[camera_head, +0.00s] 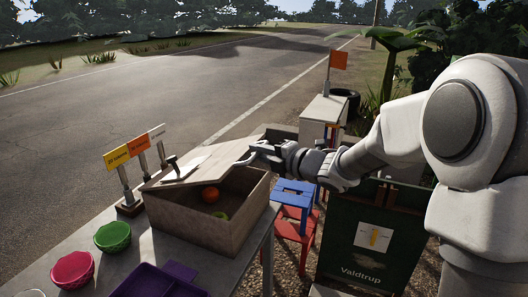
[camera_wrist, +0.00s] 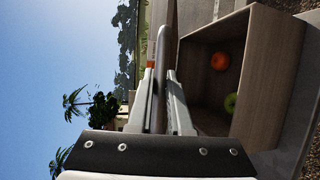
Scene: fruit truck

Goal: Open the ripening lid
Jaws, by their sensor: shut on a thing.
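The ripening box (camera_head: 206,226) is a wooden crate on the grey table; it also shows in the wrist view (camera_wrist: 270,80). Its wooden lid (camera_head: 208,160) is raised and tilted, leaving the front of the box open. In the wrist view the lid (camera_wrist: 159,65) appears edge-on between the fingers. My gripper (camera_head: 250,156) is shut on the lid near its right edge, above the box; its fingers also show in the wrist view (camera_wrist: 163,95). An orange-red fruit (camera_head: 210,195) and a green fruit (camera_head: 221,215) lie inside the box.
Left of the box stand small signs (camera_head: 138,147), a green bowl (camera_head: 112,236) and a pink bowl (camera_head: 72,270). A purple tray (camera_head: 158,283) lies in front. Blue and red stools (camera_head: 295,192) and a dark green Valdtrup board (camera_head: 372,240) stand to the right.

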